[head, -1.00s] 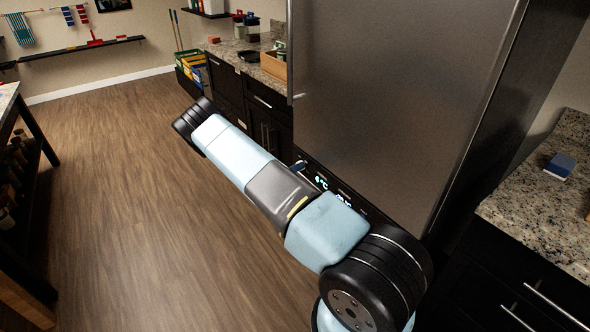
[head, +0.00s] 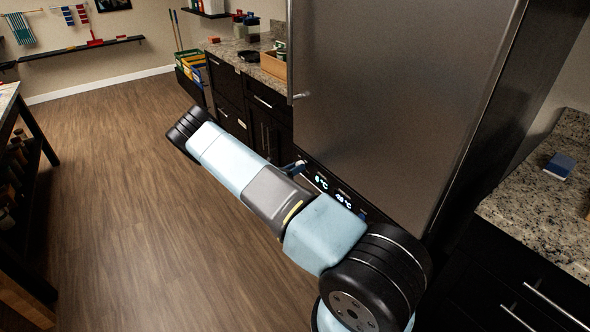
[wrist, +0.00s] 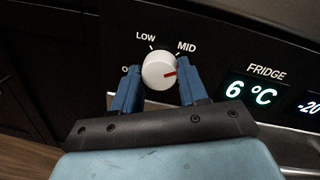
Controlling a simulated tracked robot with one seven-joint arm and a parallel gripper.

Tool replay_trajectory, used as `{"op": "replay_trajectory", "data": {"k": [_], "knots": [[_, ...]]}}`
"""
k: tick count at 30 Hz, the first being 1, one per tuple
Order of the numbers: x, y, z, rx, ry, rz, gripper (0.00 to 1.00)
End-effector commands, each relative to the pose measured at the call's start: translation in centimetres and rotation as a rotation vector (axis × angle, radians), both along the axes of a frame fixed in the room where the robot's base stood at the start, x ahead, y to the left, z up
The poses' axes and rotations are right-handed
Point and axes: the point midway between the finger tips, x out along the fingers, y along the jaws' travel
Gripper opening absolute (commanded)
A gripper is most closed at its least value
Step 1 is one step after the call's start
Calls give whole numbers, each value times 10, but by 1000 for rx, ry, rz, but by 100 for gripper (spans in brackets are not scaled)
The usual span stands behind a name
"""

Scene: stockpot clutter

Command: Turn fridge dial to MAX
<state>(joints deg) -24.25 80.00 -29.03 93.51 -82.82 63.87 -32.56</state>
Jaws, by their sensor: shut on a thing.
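The fridge dial (wrist: 152,66) is a round white knob on a black panel in the wrist view. Its red mark points right, past the MID tick. LOW and MID labels show above it, and the label at left is partly covered. No MAX label shows; the right finger covers part of the panel there. My gripper (wrist: 159,76) has its two blue fingers on either side of the knob, shut on it. In the head view, a small part of my gripper shows beside the fridge (head: 400,100), with the dial hidden.
The FRIDGE display (wrist: 250,90) reads 6 °C, right of the dial. A second display (wrist: 310,107) is cut off at the edge. A granite counter (head: 530,200) with a blue sponge-like block (head: 560,165) stands right of the fridge. Open wooden floor (head: 130,180) lies left.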

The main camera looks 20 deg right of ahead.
Motion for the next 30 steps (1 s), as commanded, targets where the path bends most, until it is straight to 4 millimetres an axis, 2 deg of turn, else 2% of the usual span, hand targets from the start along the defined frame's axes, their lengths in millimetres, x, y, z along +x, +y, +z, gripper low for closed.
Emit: {"op": "replay_trajectory", "data": {"k": [21,30], "knots": [[0,-1,-2,131,-656,3,12],[0,-1,-3,170,-858,0,12]]}}
